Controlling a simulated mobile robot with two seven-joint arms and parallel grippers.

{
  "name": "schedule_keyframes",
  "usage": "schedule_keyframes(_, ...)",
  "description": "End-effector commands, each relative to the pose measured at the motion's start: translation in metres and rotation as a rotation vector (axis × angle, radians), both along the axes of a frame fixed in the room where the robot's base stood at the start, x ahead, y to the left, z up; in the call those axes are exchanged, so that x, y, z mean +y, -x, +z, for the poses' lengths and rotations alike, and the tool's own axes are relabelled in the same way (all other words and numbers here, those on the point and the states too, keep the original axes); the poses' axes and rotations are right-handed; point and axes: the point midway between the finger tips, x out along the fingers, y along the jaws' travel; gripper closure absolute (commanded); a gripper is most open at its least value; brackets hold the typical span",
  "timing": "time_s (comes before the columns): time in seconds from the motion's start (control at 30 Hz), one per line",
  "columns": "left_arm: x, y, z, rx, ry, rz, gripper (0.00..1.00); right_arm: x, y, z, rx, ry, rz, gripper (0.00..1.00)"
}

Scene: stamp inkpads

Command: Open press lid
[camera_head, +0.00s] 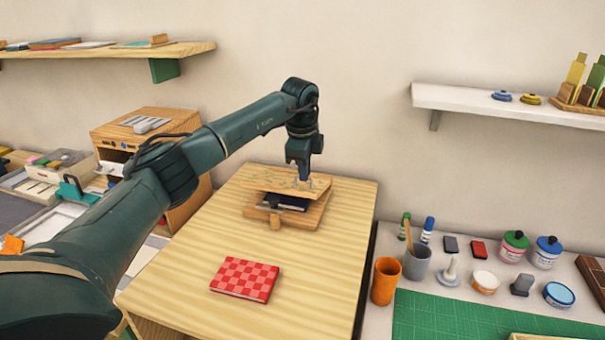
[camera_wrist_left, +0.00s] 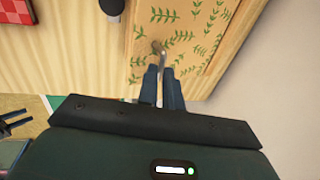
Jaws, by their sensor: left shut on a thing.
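The wooden press (camera_head: 262,212) stands near the back of the table. Its lid (camera_head: 262,184), with a green leaf pattern on top, is tilted above the base, and a dark blue and white thing shows in the gap. My left gripper (camera_head: 300,174) is over the back right part of the lid, fingers pointing down. In the left wrist view its closed fingers (camera_wrist_left: 162,85) are at a small brown-tipped handle (camera_wrist_left: 158,47) on the lid (camera_wrist_left: 190,35). A dark pronged shape at the left edge of that view may be my right gripper (camera_wrist_left: 16,123); its jaws are unclear.
A red checkered pad (camera_head: 244,279) lies at the front of the wooden table (camera_head: 180,285). An orange cup (camera_head: 385,280), a grey cup (camera_head: 417,262) and several inkpads stand to the right beside a green mat (camera_head: 470,322). A wall is close behind the press.

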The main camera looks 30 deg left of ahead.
Motion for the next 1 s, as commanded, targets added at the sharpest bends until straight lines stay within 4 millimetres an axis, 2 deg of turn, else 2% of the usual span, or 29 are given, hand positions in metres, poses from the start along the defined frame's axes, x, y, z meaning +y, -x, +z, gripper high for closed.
schedule_keyframes(0.03,0.001,-0.007,0.010,-0.012,-0.002,0.000,1.00,-0.001,0.000,0.006,0.009,0.000,-0.009,0.64)
schedule_keyframes(0.3,0.007,-0.024,0.025,-0.008,-0.006,0.000,1.00,-0.009,0.002,0.009,0.043,0.007,-0.042,0.64)
schedule_keyframes(0.6,0.009,-0.034,0.029,-0.003,-0.008,-0.002,1.00,-0.011,0.003,0.009,0.064,0.009,-0.057,0.64)
schedule_keyframes(1.0,0.010,-0.036,0.028,-0.002,-0.007,-0.004,1.00,-0.012,0.005,0.004,0.077,0.015,-0.060,0.64)
